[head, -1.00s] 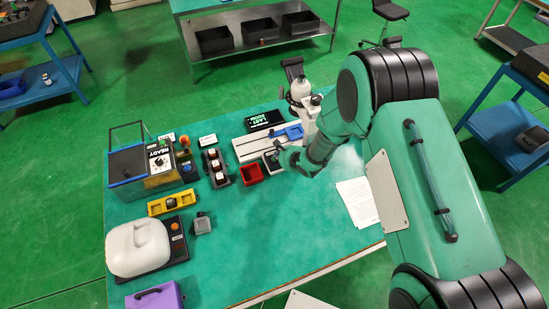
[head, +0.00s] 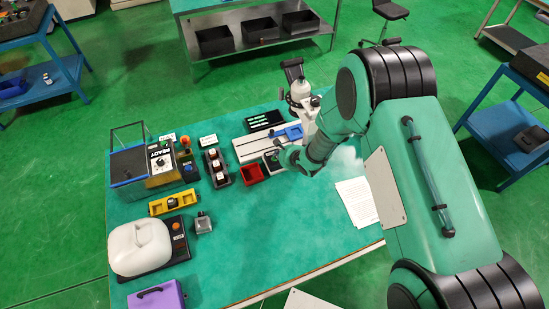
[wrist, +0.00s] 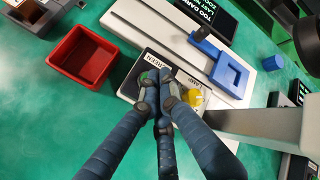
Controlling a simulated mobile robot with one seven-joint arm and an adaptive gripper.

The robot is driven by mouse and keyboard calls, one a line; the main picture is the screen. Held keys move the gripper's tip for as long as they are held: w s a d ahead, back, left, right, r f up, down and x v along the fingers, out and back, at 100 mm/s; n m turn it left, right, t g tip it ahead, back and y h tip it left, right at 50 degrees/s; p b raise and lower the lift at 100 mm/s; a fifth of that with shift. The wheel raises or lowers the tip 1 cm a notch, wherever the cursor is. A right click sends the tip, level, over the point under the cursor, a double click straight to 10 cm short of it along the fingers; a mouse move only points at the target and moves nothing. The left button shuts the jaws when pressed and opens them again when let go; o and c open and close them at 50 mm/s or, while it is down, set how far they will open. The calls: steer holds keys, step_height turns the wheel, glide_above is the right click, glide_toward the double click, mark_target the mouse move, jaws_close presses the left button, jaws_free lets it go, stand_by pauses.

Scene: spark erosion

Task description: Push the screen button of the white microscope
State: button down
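The white microscope (head: 300,92) stands at the back of the green table, partly hidden by my arm; its pale base (wrist: 165,30) fills the top of the wrist view. On its front is a dark button panel (wrist: 128,84) with the labels SCREEN and LAMP. A yellow button (wrist: 193,97) sits by the LAMP label. My gripper (wrist: 153,95) has its blue-grey fingers drawn together, tips over the panel beside the SCREEN label. A black display (head: 263,121) shows several text lines, including TOO DARK.
A red tray (wrist: 84,57) is left of the panel. A blue L-shaped piece (wrist: 228,72) lies on the microscope's base. White papers (head: 357,200) lie at the table's right. A button box (head: 215,167) stands left of the red tray. The table's front middle is clear.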

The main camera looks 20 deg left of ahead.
steer(key=shift+r+p, duration=2.65)
steer(key=shift+r, duration=0.35)
steer(key=shift+r, duration=0.1)
steer(key=w+d+r+n+t+h+b, duration=0.1)
steer(key=w+d+r+h, duration=0.15)
steer(key=d+r, duration=0.5)
steer(key=w+d+r+n+t+h+b, duration=0.1)
steer(key=w+d+r, duration=0.2)
steer(key=d+r, duration=0.45)
steer(key=s+d+r+n+h+b, duration=0.2)
steer(key=s+d+r+n+b, duration=0.15)
steer(key=d+r, duration=1)
steer(key=s+d+r+n+g+h+b, duration=0.1)
steer(key=s+d+r+n+b, duration=0.2)
steer(key=s+d, duration=0.7)
steer(key=s+d+r+n+h+b, duration=0.1)
steer(key=s+d+r+b, duration=0.2)
steer(key=s+d+r, duration=0.7)
steer(key=s+f+n, duration=0.1)
steer(key=s+f, duration=0.2)
steer(key=s, duration=0.4)
steer(key=s+f+n+b, duration=0.1)
steer(key=s+f, duration=0.2)
steer(key=s, duration=0.3)
steer(key=shift+s+g+b, duration=0.3)
steer(key=shift+s, duration=0.05)
